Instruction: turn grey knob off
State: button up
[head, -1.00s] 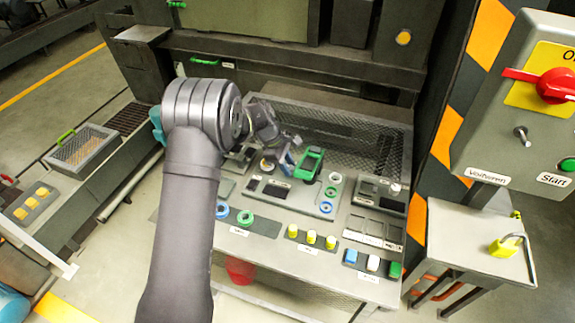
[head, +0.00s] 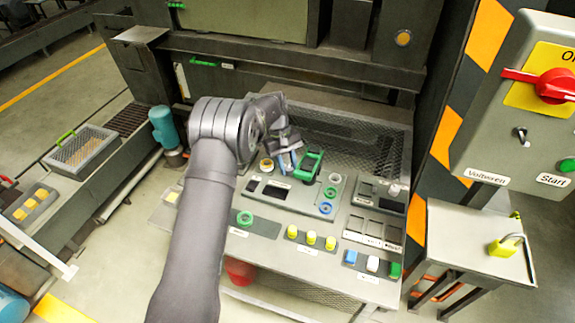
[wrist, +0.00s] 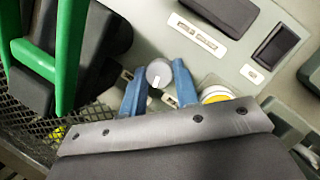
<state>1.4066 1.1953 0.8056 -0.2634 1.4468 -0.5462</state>
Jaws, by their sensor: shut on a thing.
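The grey knob (wrist: 158,73) is small and round with a white mark, seen in the wrist view on the light grey panel. My gripper (wrist: 158,80) has blue fingers, one on each side of the knob, and is shut on it. The mark points toward the lower edge of the wrist view. In the head view my gripper (head: 290,161) is down at the panel, left of the green handle, and the knob is hidden there.
A green handle (head: 310,166) on a black block stands close to my gripper; in the wrist view it is at upper left. A white-and-yellow button (wrist: 215,95) is just right of the fingers. Yellow buttons (head: 311,238) and other controls cover the sloping console.

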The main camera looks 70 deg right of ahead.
jog(key=shift+d+m+t+y, duration=0.1)
jog(key=shift+m+t+y, duration=0.25)
jog(key=shift+m, duration=0.75)
jog(key=o, duration=1)
jog(key=v, duration=1.7)
jog(key=shift+r, duration=0.2)
jog(key=x, duration=1.7)
jog(key=shift+f, duration=0.15)
